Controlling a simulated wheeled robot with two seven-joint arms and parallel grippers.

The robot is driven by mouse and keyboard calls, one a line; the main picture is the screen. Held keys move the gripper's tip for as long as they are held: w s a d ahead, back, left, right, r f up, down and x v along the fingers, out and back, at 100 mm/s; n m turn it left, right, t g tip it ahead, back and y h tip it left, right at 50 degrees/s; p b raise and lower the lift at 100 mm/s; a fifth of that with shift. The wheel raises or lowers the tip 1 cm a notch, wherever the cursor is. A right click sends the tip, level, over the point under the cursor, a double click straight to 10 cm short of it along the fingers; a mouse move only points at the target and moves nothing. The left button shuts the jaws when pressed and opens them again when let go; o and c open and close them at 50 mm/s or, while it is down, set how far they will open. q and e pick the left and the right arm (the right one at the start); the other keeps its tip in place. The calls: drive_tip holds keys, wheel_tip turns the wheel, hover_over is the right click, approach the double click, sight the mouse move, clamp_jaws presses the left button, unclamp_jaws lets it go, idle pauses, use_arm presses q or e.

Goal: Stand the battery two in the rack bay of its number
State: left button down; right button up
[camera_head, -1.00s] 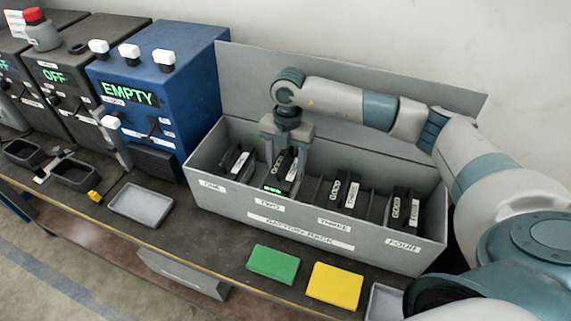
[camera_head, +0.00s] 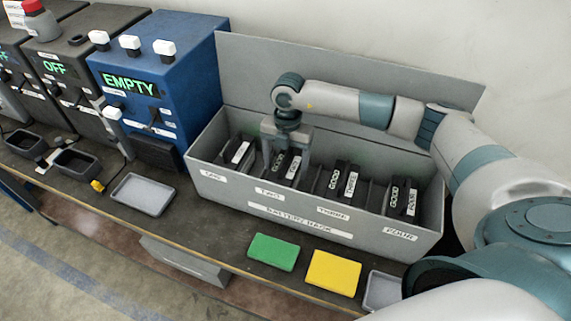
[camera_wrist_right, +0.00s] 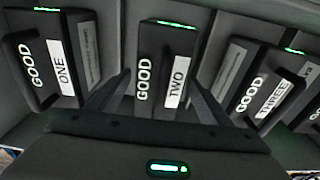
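Battery two (camera_head: 281,163) is a dark block with white GOOD and TWO labels. It stands in the bay marked TWO of the grey battery rack (camera_head: 290,211). In the right wrist view, battery two (camera_wrist_right: 163,75) sits between my right gripper's fingers, its green strip about level with its neighbours'. My right gripper (camera_head: 286,165) reaches down into that bay. Its fingers (camera_wrist_right: 160,85) look open, with a narrow gap on the left side of the battery; contact on the right side is hard to judge. My left gripper is not in view.
Battery one (camera_head: 237,152), battery three (camera_head: 341,182) and battery four (camera_head: 403,197) stand in the other bays. A blue box reading EMPTY (camera_head: 160,90) is left of the rack. A grey tray (camera_head: 143,194), green pad (camera_head: 273,252) and yellow pad (camera_head: 333,273) lie in front.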

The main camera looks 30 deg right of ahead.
drive_tip(key=shift+w+r, duration=0.1)
drive_tip(key=shift+r, duration=0.3)
drive_tip(key=r+b, duration=0.1)
drive_tip(key=r, duration=0.2)
drive_tip(key=r+b, duration=0.2)
drive_tip(key=r, duration=0.1)
drive_tip(key=r+b, duration=0.1)
drive_tip(key=r, duration=0.3)
drive_tip(key=shift+w+d+b, duration=0.35)
drive_tip(key=shift+d+b, duration=0.05)
drive_tip(key=shift+r, duration=0.6)
drive_tip(key=shift+r, duration=0.15)
